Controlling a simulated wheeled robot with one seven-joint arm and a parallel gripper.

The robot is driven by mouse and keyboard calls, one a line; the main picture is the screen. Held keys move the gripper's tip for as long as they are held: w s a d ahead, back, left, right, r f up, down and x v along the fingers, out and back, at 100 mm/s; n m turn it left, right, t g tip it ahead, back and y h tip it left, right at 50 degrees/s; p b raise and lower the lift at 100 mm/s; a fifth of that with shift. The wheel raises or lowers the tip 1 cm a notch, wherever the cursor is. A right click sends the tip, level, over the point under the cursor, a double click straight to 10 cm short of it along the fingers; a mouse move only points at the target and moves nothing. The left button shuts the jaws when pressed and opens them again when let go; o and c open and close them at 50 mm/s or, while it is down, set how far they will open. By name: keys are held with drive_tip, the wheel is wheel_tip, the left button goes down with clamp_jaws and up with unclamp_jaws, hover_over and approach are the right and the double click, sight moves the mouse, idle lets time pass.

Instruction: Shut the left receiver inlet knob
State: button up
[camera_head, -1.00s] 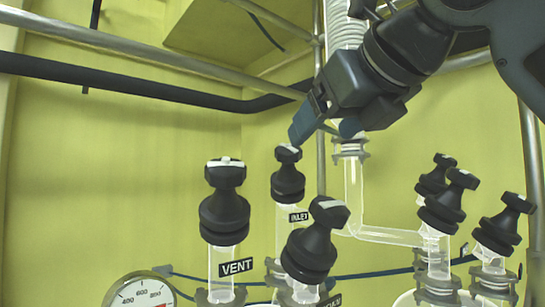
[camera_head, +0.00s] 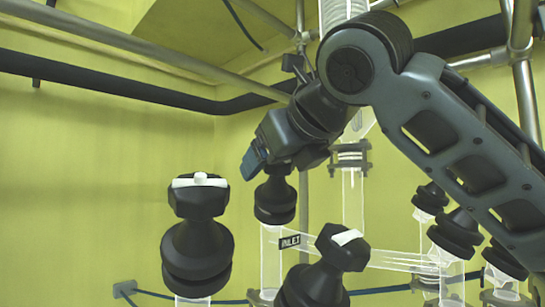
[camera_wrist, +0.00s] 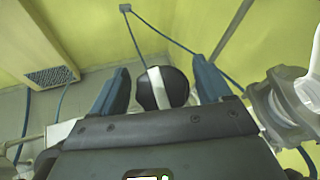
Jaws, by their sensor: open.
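The black inlet knob (camera_head: 275,200) stands upright on a glass tube, with its INLET label (camera_head: 290,242) just below right. My gripper (camera_head: 254,160) is right over its top and hides the cap in the head view. In the wrist view, the knob's round black top (camera_wrist: 176,88) with a white stripe (camera_wrist: 157,90) shows between the two blue fingers of my gripper (camera_wrist: 160,84). The fingers are open, with a gap visible on each side of the knob. The stripe runs roughly along the finger direction. I cannot tell how deep the fingers reach around it.
A larger-looking black knob (camera_head: 197,240) with a white stripe stands nearer, to the left. Another black knob (camera_head: 325,265) stands close in front, to the right. Several more knobs (camera_head: 455,235) are at the right, under my arm. A metal rail (camera_head: 140,48) and dark pipe (camera_head: 110,83) cross behind.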

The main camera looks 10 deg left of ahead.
drive_tip(key=shift+w+a+f, duration=0.2)
drive_tip(key=shift+w, duration=0.15)
drive_tip(key=shift+c, duration=0.2)
drive_tip(key=c, duration=0.9)
